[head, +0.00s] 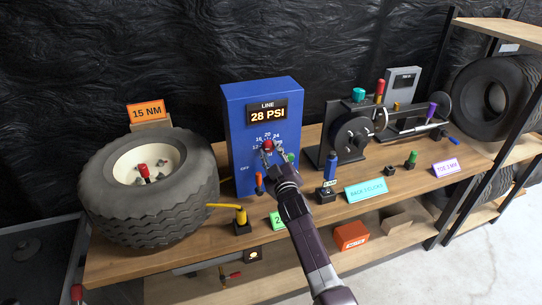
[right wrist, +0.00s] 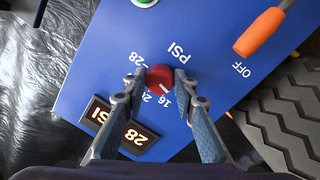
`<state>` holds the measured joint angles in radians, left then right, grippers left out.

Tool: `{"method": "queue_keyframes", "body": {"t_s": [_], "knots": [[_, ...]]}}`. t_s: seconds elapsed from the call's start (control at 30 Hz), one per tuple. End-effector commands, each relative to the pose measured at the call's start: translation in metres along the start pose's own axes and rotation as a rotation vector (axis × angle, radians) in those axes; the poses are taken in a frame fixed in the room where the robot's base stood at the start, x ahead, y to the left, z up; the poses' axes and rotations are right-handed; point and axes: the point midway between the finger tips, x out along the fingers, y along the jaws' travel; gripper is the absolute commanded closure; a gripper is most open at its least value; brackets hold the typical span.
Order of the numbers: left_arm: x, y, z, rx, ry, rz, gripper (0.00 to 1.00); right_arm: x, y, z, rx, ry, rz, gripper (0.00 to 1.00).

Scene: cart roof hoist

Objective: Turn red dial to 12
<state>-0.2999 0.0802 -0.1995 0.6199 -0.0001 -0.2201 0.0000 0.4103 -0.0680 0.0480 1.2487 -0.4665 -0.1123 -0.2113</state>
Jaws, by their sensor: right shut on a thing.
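The red dial (head: 267,146) sits on the front of the blue box (head: 235,120), within a ring of white numbers. In the right wrist view the red dial (right wrist: 160,79) lies between the fingertips of my right gripper (right wrist: 160,82), which is shut on it. A short white mark on the dial points toward the 16 side; its exact setting is hard to read. The gripper hides some of the numbers. My right gripper (head: 272,150) reaches the dial from below right. My left gripper is not in view.
The bench (head: 380,180) holds a tyre (head: 150,215) on the left, and a yellow-handled tool (head: 228,207) and blue-handled tool (head: 329,170) in front. An orange lever (right wrist: 262,30) and green button (right wrist: 144,2) flank the dial. A black machine (head: 345,130) stands right.

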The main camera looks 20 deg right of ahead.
Motion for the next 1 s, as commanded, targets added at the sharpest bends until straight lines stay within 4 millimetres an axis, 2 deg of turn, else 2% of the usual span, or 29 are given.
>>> {"method": "queue_keyframes", "body": {"t_s": [0.4,0.93,0.97,1.0], "knots": [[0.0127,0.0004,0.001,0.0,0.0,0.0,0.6,-0.0001,-0.0008,0.002,-0.182,0.011,0.012,0.98],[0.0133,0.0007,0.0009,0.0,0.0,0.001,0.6,-0.0001,-0.0003,0.0014,-0.206,0.013,0.013,0.98],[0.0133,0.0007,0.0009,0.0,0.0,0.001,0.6,-0.0001,-0.0004,0.0014,-0.206,0.013,0.013,0.73],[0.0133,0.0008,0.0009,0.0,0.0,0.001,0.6,-0.0001,-0.0004,0.0014,-0.206,0.013,0.013,0.69]]}}
